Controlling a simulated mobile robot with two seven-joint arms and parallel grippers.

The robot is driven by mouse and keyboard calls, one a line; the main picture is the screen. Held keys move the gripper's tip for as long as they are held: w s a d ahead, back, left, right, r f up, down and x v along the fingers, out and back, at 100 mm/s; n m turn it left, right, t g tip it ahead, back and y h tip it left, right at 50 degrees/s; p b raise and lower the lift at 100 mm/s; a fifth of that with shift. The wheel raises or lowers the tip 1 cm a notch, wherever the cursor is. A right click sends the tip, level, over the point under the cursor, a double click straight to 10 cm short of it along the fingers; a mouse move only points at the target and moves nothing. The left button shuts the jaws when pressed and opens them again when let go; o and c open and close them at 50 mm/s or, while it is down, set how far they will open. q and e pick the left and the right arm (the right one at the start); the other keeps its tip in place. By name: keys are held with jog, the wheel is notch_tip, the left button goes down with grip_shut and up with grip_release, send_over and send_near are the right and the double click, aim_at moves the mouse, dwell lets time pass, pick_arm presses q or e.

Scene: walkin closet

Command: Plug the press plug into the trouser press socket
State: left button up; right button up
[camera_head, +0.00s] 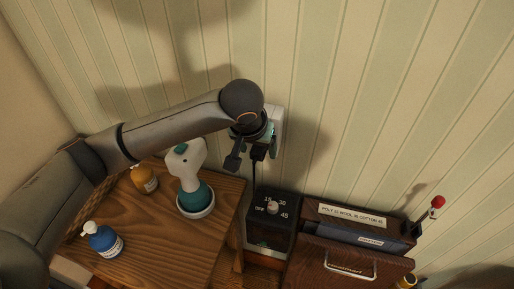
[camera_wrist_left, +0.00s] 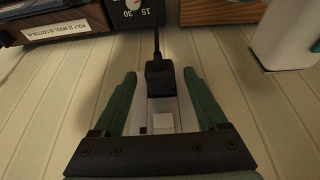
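The black press plug (camera_wrist_left: 160,78) is at the white wall socket (camera_wrist_left: 163,117), with its cord running away to the press. In the head view the plug (camera_head: 258,152) hangs at the lower front of the socket (camera_head: 278,122). I cannot tell whether it is fully seated. My left gripper (camera_wrist_left: 159,75) is open, its green fingers on either side of the plug with a gap on both sides. The left gripper (camera_head: 253,150) partly covers the socket in the head view. My right gripper is not in view.
The trouser press (camera_head: 335,262) stands by the wall, with a black timer box (camera_head: 271,232) beside it. A wooden table (camera_head: 165,235) holds a white-and-teal steamer (camera_head: 188,170), a blue bottle (camera_head: 103,241) and an amber bottle (camera_head: 144,178). A red-knobbed lever (camera_head: 437,202) rises at right.

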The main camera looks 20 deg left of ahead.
pick_arm(q)
jog(key=v, duration=1.2)
jog(key=shift+s+r, duration=0.15)
jog(key=shift+r, duration=0.1)
jog(key=shift+s, duration=0.1)
